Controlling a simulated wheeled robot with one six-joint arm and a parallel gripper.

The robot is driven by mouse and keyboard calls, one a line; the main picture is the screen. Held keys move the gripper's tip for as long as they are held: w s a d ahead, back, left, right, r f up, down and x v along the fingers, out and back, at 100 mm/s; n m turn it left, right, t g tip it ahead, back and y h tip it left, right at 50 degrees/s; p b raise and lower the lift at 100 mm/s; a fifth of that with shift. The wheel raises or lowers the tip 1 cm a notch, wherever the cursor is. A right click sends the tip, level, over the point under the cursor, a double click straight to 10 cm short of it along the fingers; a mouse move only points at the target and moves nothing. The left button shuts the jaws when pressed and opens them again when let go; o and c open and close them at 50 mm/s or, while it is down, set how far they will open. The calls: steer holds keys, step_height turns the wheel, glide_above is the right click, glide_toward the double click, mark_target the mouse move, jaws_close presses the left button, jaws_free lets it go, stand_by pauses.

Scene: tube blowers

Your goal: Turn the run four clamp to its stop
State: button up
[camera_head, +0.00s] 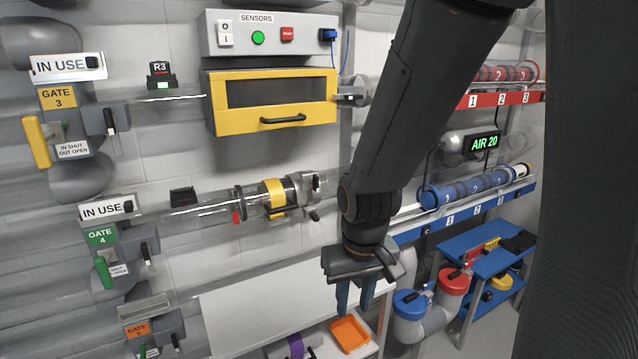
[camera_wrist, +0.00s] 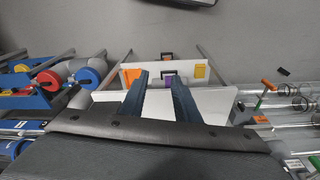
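The run four tube (camera_head: 215,200) crosses the middle of the head view, right of the green gate 4 plate (camera_head: 102,237). Along it are a dark ring with a red tab (camera_head: 237,211), a yellow band (camera_head: 273,197) and a grey fitting with a dark knob (camera_head: 305,190). No label names the clamp, so I cannot tell for certain which part it is. My gripper (camera_head: 355,307) hangs pointing down, right of and below these fittings, apart from them. Its two fingers are spread with nothing between them, as the wrist view (camera_wrist: 156,78) also shows.
A white table (camera_head: 255,290) stands below, with an orange tray (camera_head: 350,334) and a purple-banded item (camera_head: 295,346). Blue racks (camera_head: 470,208) and a blue trolley (camera_head: 480,255) stand right. The yellow-framed sensor box (camera_head: 270,102) is above run four. My arm hides part of the wall.

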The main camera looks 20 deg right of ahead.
steer(key=w+d+r+n+t+p, duration=0.1)
steer(key=w+d+t+p, duration=0.2)
steer(key=w, duration=0.9)
steer(key=w+d+r+t+p, duration=0.15)
steer(key=w+t, duration=0.35)
steer(key=w, duration=0.6)
steer(key=n+t+y+p, duration=0.2)
steer(key=t+y+p, duration=0.2)
steer(key=t+p, duration=0.3)
glide_toward(318, 183)
steer(key=w+t+b, duration=0.1)
steer(key=shift+m, duration=0.3)
steer(key=x, duration=0.2)
steer(key=p+x, duration=0.1)
steer(key=x, duration=0.2)
steer(key=p+x, duration=0.1)
steer(key=x, duration=0.2)
steer(key=shift+a+f, duration=0.15)
steer(key=shift+f, duration=0.25)
jaws_close()
